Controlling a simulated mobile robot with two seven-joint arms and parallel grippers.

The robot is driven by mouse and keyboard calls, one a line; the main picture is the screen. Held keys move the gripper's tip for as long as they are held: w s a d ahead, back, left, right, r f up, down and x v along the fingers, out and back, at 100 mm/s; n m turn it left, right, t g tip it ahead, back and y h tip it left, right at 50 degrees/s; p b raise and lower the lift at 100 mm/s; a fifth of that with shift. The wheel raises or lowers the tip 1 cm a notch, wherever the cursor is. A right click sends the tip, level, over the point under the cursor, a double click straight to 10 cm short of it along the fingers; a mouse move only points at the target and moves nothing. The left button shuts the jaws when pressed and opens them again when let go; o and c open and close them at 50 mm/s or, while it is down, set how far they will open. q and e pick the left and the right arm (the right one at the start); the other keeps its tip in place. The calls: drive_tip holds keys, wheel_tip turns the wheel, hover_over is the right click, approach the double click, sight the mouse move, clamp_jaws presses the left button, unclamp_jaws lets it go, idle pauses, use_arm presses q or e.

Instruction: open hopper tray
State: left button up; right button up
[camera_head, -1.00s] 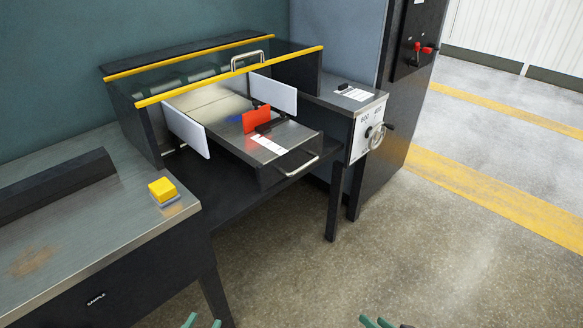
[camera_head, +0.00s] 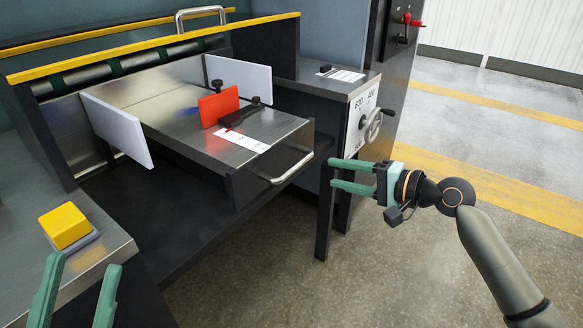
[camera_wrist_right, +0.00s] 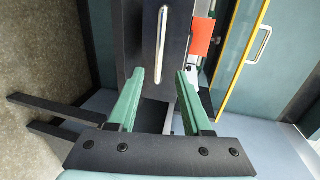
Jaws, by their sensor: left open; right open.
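The hopper tray (camera_head: 215,135) is a flat metal tray with a dark front face and a bar handle (camera_head: 287,168) on that face. My right gripper (camera_head: 333,174) is open and empty, just right of the handle and pointing toward it. In the right wrist view the handle (camera_wrist_right: 163,42) lies ahead of and roughly between the open fingers (camera_wrist_right: 160,75), apart from them. My left gripper (camera_head: 82,262) is open and empty at the lower left, near the side bench; only its fingers show.
White side guides (camera_head: 117,128) and a red plate (camera_head: 218,105) stand on the tray. A yellow-edged guard (camera_head: 150,45) spans behind it. A yellow button (camera_head: 65,226) sits on the left bench. A crank wheel (camera_head: 373,125) is on the right panel. Open floor lies front right.

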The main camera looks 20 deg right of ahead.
sight(300, 166)
drive_tip(key=b+x, duration=0.2)
drive_tip(key=x, duration=0.9)
drive_tip(key=shift+w+a, duration=0.15)
drive_tip(key=shift+w, duration=0.05)
clamp_jaws()
idle(1.0)
